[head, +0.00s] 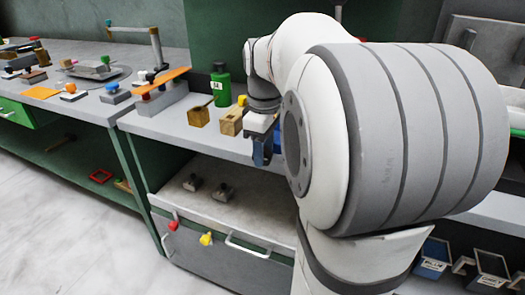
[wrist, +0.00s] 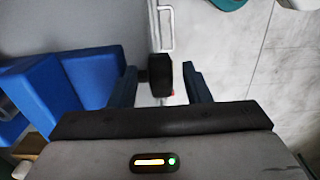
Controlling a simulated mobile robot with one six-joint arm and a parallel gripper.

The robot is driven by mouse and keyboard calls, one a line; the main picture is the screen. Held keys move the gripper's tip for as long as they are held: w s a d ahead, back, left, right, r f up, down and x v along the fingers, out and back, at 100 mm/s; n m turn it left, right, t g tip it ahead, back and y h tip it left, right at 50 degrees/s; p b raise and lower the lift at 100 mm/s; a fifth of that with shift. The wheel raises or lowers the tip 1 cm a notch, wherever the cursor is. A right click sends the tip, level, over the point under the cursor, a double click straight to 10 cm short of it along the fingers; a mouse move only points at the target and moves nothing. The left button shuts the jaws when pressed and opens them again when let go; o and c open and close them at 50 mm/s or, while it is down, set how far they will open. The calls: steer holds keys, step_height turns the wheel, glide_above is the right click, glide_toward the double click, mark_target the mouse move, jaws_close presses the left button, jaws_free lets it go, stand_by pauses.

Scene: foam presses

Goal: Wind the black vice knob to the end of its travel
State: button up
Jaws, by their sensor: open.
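The black vice knob (wrist: 162,74) shows in the wrist view between the two dark blue fingers of my gripper (wrist: 158,72). The fingers are open, with a gap visible on each side of the knob. Blue blocky parts, likely the vice body (wrist: 92,72), lie left of the knob over the grey bench top. In the head view my gripper (head: 262,150) points down at the front edge of the bench. The knob cannot be made out there, and my arm covers much of that area.
A green bottle (head: 220,85) and wooden blocks (head: 230,122) stand on the bench left of my gripper. Below are a shelf with a white handle (head: 248,246), a red knob (head: 173,225) and a yellow knob (head: 206,239). Bins (head: 434,258) sit at lower right. The floor in front is clear.

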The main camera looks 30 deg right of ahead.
steer(key=c, duration=0.9)
steer(key=shift+a+f, duration=0.1)
jaws_close()
steer(key=shift+p, duration=0.55)
